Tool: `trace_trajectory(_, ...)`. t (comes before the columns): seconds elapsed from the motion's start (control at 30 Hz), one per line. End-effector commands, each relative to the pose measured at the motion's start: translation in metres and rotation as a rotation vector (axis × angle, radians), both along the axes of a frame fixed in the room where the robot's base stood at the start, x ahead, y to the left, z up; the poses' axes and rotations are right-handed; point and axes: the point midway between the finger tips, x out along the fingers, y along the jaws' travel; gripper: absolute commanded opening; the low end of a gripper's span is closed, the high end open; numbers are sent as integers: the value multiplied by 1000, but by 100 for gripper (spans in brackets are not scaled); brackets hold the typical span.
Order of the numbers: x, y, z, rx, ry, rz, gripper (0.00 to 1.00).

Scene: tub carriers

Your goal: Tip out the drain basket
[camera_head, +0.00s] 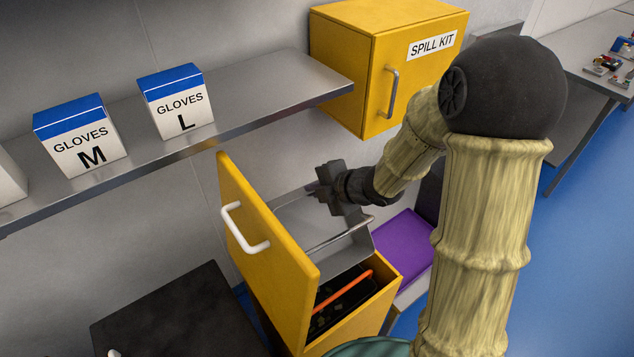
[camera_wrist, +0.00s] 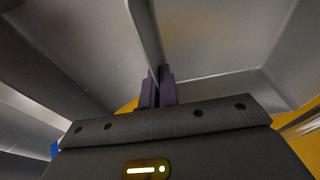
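A grey metal basket (camera_head: 300,222), which I take for the drain basket, sits tilted above a pull-out yellow bin unit (camera_head: 380,275). A thin metal bar runs along its near side. My gripper (camera_head: 318,194) is at the basket's far rim. In the wrist view its two dark fingers (camera_wrist: 157,90) are closed on a thin grey wall (camera_wrist: 145,35) of the basket, with grey sides to the left and right. The basket's interior shows bare grey in the head view. Below it, the bin unit holds something dark with an orange bar (camera_head: 343,290).
The unit's yellow front panel (camera_head: 255,225) with a white handle stands left of the basket. A purple tray (camera_head: 400,245) lies to the right. A steel shelf (camera_head: 260,108) with glove boxes (camera_head: 178,103) and a yellow spill kit cabinet (camera_head: 350,70) are above. A black surface (camera_head: 180,315) is lower left.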

Motion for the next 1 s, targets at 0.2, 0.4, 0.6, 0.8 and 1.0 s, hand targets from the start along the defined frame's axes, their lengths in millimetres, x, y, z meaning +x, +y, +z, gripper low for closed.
trace_trajectory(0.2, 5, 5, 5, -25, 47, 2, 0)
trace_trajectory(0.4, 10, 7, 4, -48, 86, 2, 0)
trace_trajectory(0.6, 14, 9, 3, -70, 125, 1, 0)
trace_trajectory(0.8, 19, 11, 3, -91, 159, 1, 0)
trace_trajectory(1.0, 23, 13, 2, -109, 194, 0, 0)
